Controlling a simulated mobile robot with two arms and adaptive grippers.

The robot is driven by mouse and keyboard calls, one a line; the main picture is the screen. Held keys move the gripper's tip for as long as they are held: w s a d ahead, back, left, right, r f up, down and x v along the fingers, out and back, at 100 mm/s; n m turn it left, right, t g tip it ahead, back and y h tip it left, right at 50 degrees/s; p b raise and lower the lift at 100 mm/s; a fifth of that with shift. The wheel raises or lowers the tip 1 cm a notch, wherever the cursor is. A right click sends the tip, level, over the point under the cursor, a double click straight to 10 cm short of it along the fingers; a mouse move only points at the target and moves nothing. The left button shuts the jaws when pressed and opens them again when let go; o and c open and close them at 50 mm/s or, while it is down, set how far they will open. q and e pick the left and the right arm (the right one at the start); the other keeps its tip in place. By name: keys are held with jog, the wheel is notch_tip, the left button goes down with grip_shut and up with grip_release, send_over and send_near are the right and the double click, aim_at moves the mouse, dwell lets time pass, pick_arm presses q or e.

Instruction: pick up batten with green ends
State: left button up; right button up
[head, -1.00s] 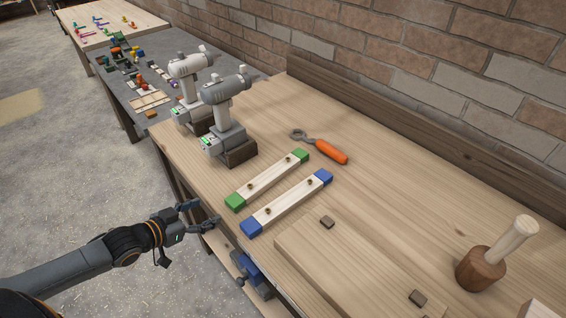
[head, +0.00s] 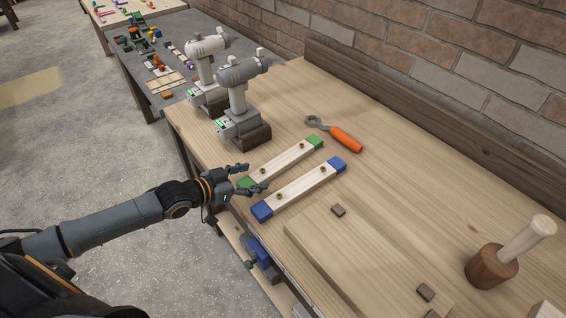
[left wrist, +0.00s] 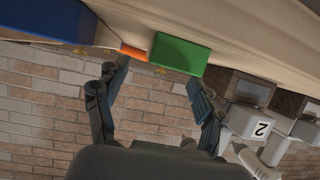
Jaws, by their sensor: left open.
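The batten with green ends (head: 281,164) lies flat on the wooden workbench, pale wood with two dark knobs. Its near green end is partly hidden by my left gripper in the head view. My left gripper (head: 256,178) is open and empty at that near end. In the left wrist view the green end (left wrist: 180,55) shows ahead, between the lines of the two open fingers (left wrist: 160,82); I cannot tell whether they touch it. A batten with blue ends (head: 300,190) lies parallel, just to the right. My right gripper is not in view.
Two cordless drills (head: 240,100) stand behind the battens to the left. An orange-handled tool (head: 345,139) lies beyond them. A wooden board (head: 350,255) and a mallet (head: 495,262) are on the right. A blue vise (head: 259,252) is at the bench's front edge.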

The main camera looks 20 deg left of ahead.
aim_at(263, 170)
pick_arm(q)
jog(key=shift+w+d+f, duration=0.15)
jog(key=shift+w+d, duration=0.05)
jog(key=shift+w, duration=0.2)
jog(key=shift+w+d, duration=0.15)
jog(key=shift+w, duration=0.35)
jog(key=x, duration=0.2)
jog(key=p+x, duration=0.1)
jog(key=shift+w+r, duration=0.2)
jog(key=shift+r, duration=0.05)
jog(key=shift+w+d+f, duration=0.2)
jog(key=shift+w+f, duration=0.1)
jog(key=shift+w, duration=0.15)
jog(key=c, duration=1.2)
jog(key=shift+c, duration=0.8)
jog(key=shift+r, duration=0.15)
